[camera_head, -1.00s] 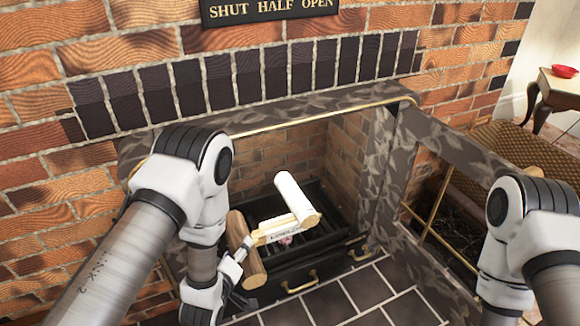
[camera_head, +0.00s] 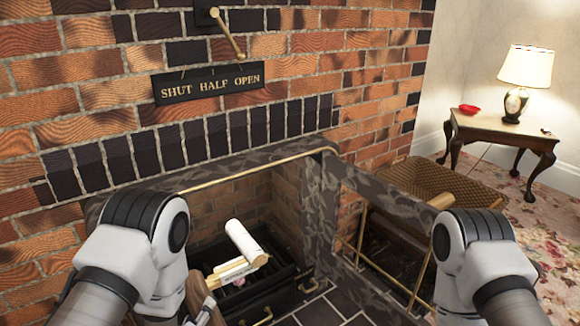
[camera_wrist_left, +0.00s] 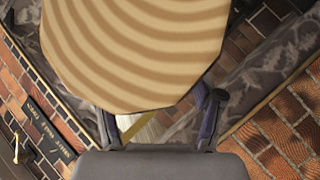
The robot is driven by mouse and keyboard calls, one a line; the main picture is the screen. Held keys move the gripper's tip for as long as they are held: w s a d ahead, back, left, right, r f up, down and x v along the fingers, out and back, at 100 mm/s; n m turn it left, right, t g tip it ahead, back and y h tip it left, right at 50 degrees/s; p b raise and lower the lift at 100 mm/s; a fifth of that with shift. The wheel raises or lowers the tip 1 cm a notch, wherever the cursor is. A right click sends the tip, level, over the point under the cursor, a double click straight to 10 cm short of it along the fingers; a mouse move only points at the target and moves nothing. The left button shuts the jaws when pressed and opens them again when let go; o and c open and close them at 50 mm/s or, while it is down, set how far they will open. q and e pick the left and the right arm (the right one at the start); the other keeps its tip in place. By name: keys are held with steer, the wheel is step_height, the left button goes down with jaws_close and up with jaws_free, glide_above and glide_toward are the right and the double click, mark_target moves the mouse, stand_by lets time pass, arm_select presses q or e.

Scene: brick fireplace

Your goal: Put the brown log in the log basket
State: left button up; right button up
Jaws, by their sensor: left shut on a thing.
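My left gripper (camera_head: 207,314) is shut on a brown log (camera_head: 195,290), low in front of the fireplace grate in the head view. In the left wrist view, the pale ringed end of the log (camera_wrist_left: 140,50) fills the top, between and beyond the fingers (camera_wrist_left: 160,125). A brown log end (camera_head: 441,201) shows above the basket's near side. My right arm comes in at the right, but its gripper is out of sight.
A white log and pale sticks (camera_head: 245,243) lie on the black grate (camera_head: 215,257). A marbled surround panel (camera_head: 385,195) and brass rails (camera_head: 420,275) stand between grate and basket. A side table (camera_head: 495,132) with a lamp (camera_head: 522,75) stands behind.

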step_height(320, 180, up, 34)
steer(key=p, duration=3.2)
steer(key=shift+f, duration=0.25)
